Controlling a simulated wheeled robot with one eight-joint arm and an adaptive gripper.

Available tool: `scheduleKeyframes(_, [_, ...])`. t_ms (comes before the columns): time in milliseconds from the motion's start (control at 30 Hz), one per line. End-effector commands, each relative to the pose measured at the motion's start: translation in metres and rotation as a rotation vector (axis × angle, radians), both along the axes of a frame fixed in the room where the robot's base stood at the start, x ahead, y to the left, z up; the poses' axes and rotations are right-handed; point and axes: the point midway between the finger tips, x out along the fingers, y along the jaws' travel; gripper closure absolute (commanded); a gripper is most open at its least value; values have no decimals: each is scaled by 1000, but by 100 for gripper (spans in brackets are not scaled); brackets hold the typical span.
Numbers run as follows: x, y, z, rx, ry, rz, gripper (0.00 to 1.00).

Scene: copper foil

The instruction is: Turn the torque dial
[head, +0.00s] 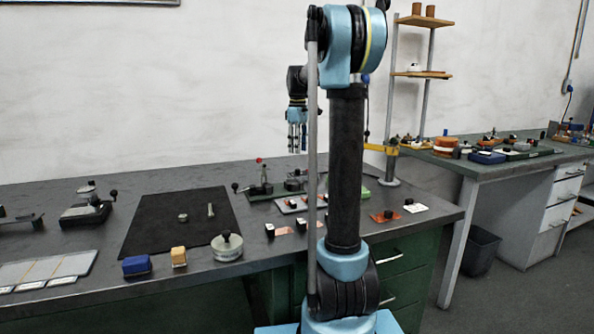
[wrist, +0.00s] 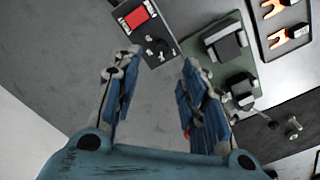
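My gripper (wrist: 161,58) is open and empty, with its two fingers spread apart in the wrist view. In the head view my gripper (head: 297,140) hangs fingers-down above the back of the dark bench. A red switch (wrist: 134,17) is on the same panel, to the knob's upper left. I cannot pick out this panel surely in the head view.
A green-grey block fixture (wrist: 228,42) stands right of the panel in the wrist view. In the head view a black mat (head: 160,228) lies on the bench (head: 105,288). A round grey piece with a black knob (head: 227,246) stands near the front edge. My arm hides part of the bench.

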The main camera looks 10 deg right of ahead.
Motion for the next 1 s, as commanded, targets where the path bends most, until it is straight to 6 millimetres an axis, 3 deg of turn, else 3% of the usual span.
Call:
scheduleKeyframes(300, [0, 0, -56, 0, 0, -1, 61])
scheduleKeyframes(500, [0, 0, -80, 0, 0, -1, 61])
scheduleKeyframes(967, [0, -1, -92, 0, 0, -2, 61])
scheduleKeyframes(1000, [0, -1, -92, 0, 0, -2, 66])
